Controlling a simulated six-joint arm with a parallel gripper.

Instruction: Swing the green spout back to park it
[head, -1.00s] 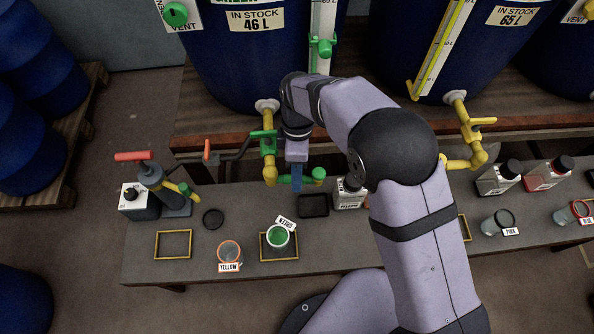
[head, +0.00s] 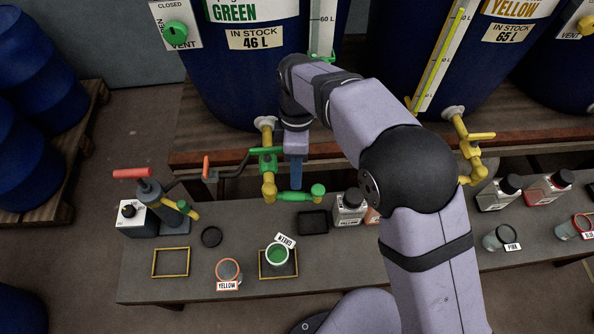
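The green spout (head: 298,196) sticks out to the right from the foot of the yellow tap (head: 269,186) under the green vat (head: 250,75). Its capped green end (head: 318,190) is at the right. The tap's green handle (head: 265,152) is just above. My gripper (head: 295,176) points down, with its blue fingers at or just behind the spout's middle. I cannot tell whether they touch it, or whether they are open. A cup of green (head: 277,256) stands in a yellow square outline on the bench, below the spout.
A cup labelled YELLOW (head: 228,270) stands left of the green one. A dark tray (head: 313,222) and a yellow-labelled bottle (head: 349,208) are right of it. The yellow vat's tap (head: 470,150) is farther right. A hand pump (head: 160,200) stands at the bench's left.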

